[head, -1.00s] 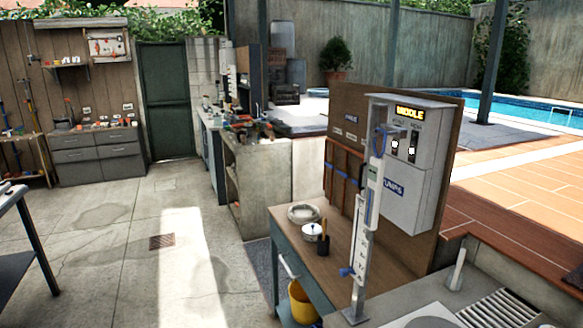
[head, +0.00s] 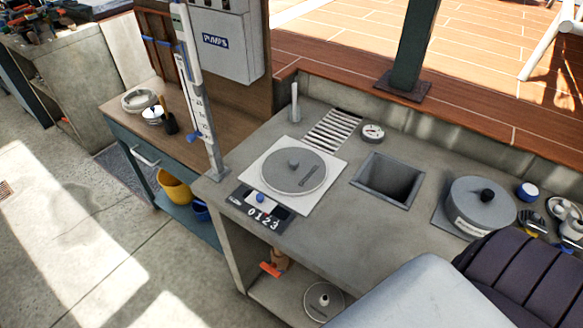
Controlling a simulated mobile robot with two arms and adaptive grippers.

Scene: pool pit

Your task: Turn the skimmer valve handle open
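An orange handle (head: 270,269) on a brownish fitting (head: 280,258) sits under the front of the concrete counter, above its lower shelf. It looks like a valve handle, but I see no readable label on it. A round grey lid (head: 293,172) on a pale square plate lies on the counter above. In front of the lid is a dark panel (head: 262,212) with a blue knob and the digits 0 1 2 3. Neither of my grippers is in view.
The concrete counter (head: 310,232) also holds a square opening (head: 388,181), a slatted grate (head: 332,130), a gauge (head: 372,132) and a grey lidded pot (head: 480,206). A white upright scale (head: 200,100) stands at its left corner. The floor (head: 75,235) at left is clear.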

